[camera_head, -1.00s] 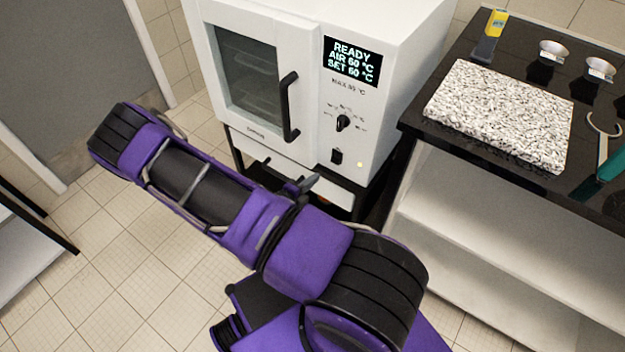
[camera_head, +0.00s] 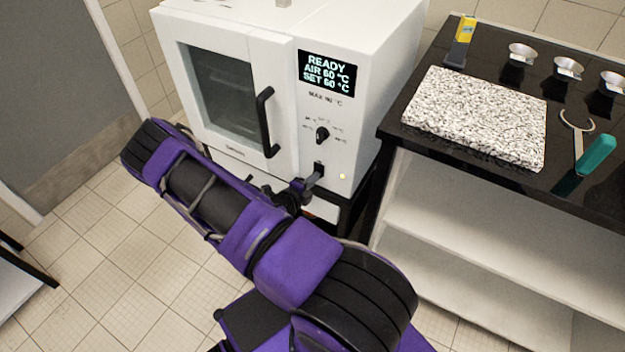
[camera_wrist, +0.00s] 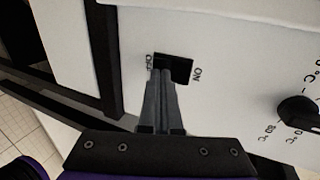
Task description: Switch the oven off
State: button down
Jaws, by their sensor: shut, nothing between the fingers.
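The white oven (camera_head: 375,70) stands with its door shut, and its display (camera_head: 327,73) reads READY, AIR 60 °C, SET 60 °C. A small light (camera_head: 343,177) at its lower right is lit. The black rocker switch (camera_head: 319,167) sits low on the front panel; in the wrist view the switch (camera_wrist: 176,68) lies between the OFF and ON labels. My gripper (camera_wrist: 160,75) is shut and empty, its fingertips at the OFF side of the switch and covering part of it. I cannot tell whether they touch. In the head view my gripper (camera_head: 316,174) is just below the switch.
The black dial (camera_head: 322,135) is above the switch, and the black door handle (camera_head: 265,122) is left of it. A dark bench (camera_head: 395,130) on the right carries a speckled slab (camera_head: 475,115), several small metal dishes and a teal-handled tool (camera_head: 596,155).

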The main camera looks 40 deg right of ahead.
jog(key=shift+w+d+f, duration=0.1)
jog(key=shift+d, duration=0.05)
jog(key=shift+r+p, duration=0.7)
jog(key=shift+r, duration=0.2)
jog(key=shift+r, duration=0.1)
jog(key=p+v, duration=0.2)
jog(key=v, duration=1.2)
jog(key=shift+f, duration=0.25)
